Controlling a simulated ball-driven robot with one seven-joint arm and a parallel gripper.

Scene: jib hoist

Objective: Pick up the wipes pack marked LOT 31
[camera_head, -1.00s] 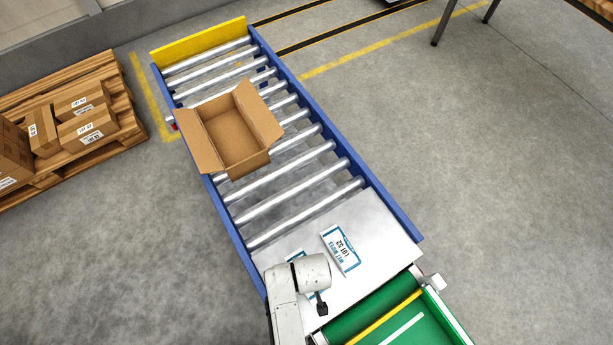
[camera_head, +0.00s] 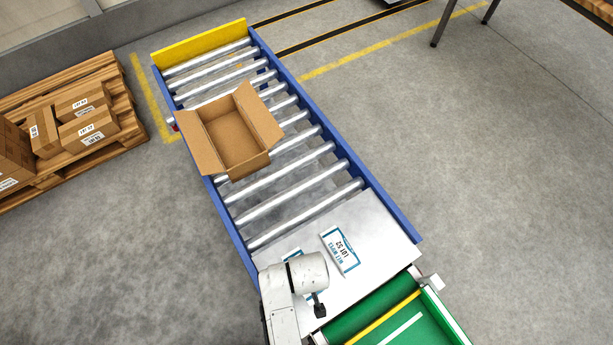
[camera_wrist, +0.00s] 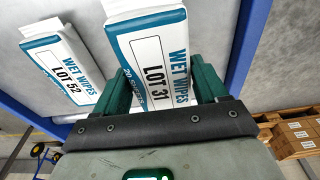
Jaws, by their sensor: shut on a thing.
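The wipes pack marked LOT 31 (camera_wrist: 153,58) is white with blue edging and lies between the two green fingers of my gripper (camera_wrist: 165,88) in the wrist view. My gripper is shut on this pack. A second pack, marked LOT 52 (camera_wrist: 66,70), lies to its left in the wrist view, apart from the fingers. In the head view the LOT 52 pack (camera_head: 340,249) lies flat on the metal plate (camera_head: 385,232). There the LOT 31 pack (camera_head: 292,256) is mostly hidden behind my arm, with only a corner showing.
An open, empty-looking cardboard box (camera_head: 232,135) stands on the rollers, with bare rollers (camera_head: 300,192) between it and the plate. A green belt (camera_head: 405,322) adjoins the plate at the bottom. A pallet with cartons (camera_head: 85,120) stands at the left.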

